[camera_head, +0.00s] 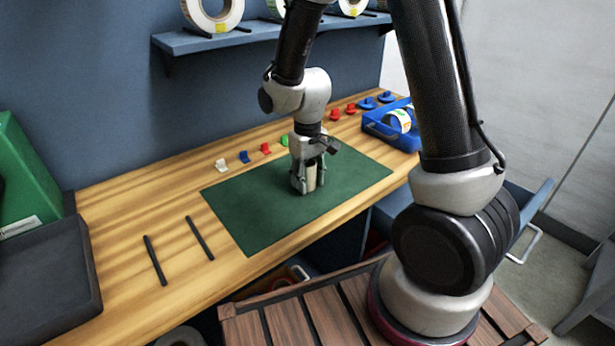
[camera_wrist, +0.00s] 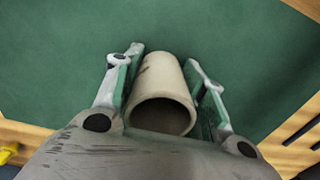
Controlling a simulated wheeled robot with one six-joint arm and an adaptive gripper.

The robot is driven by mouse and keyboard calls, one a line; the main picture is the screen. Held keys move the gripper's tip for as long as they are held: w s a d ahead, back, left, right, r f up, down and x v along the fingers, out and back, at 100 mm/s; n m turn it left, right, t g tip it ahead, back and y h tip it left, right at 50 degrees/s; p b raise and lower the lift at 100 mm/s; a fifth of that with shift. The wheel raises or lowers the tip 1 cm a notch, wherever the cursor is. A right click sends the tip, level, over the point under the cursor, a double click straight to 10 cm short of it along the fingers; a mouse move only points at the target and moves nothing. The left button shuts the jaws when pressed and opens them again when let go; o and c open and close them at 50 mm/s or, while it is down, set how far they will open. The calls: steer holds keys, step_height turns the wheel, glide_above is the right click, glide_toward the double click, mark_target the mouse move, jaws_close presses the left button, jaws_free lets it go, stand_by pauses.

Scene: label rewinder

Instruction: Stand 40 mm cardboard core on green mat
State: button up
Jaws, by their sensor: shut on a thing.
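The cardboard core (camera_wrist: 161,80) is a plain beige tube. In the wrist view it sits between the two fingers of my gripper (camera_wrist: 165,85), with its open end toward the camera. In the head view the core (camera_head: 311,178) shows as a pale upright cylinder between the fingers. My gripper (camera_head: 306,185) points down, shut on the core, over the middle of the green mat (camera_head: 245,215). The core's lower end is at or close to the mat; I cannot tell whether it touches. The green mat (camera_wrist: 50,60) fills most of the wrist view.
Two black rods (camera_head: 200,238) lie on the wooden bench left of the mat. Small coloured pieces (camera_head: 245,157) line the mat's back edge. A blue bin (camera_head: 375,128) with label rolls stands at the right. A shelf (camera_head: 200,44) with rolls is above. Mat around the gripper is clear.

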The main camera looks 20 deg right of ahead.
steer(key=o, duration=0.9)
steer(key=shift+c, duration=0.2)
step_height(320, 180, up, 12)
steer(key=s+d+r+m+t, duration=0.1)
steer(key=s+d+r+t, duration=0.1)
steer(key=s+d+r, duration=0.4)
steer(key=s+d+r+m+t, duration=0.2)
steer(key=s+d+r, duration=0.4)
steer(key=s, duration=0.7)
steer(key=shift+d+r+m, duration=0.3)
steer(key=shift+d+r, duration=0.05)
steer(key=shift+d, duration=0.2)
